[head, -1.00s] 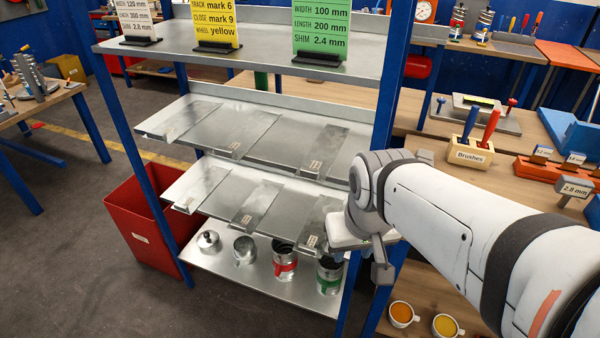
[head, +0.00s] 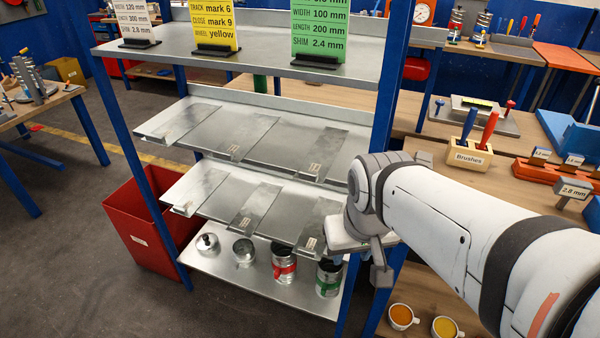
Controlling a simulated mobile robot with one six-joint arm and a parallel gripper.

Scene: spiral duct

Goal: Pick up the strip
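Several flat grey metal strips lie on the two middle shelves of a blue-posted rack; I cannot tell which one the task means. On the upper of these shelves are a left strip (head: 182,121), a middle strip (head: 245,133) and a right strip (head: 318,150). On the lower one are a left strip (head: 196,187), a middle strip (head: 256,205) and a right strip (head: 319,222). Most have small labels at their front ends. My gripper (head: 362,262) is by the rack's front right post, beside the lower right strip. Its fingers are partly hidden, and no strip is visibly held.
The top shelf (head: 265,62) carries white, yellow and green sign cards. Several metal cans stand on the bottom shelf (head: 215,263). A red bin (head: 140,225) stands left of the rack.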

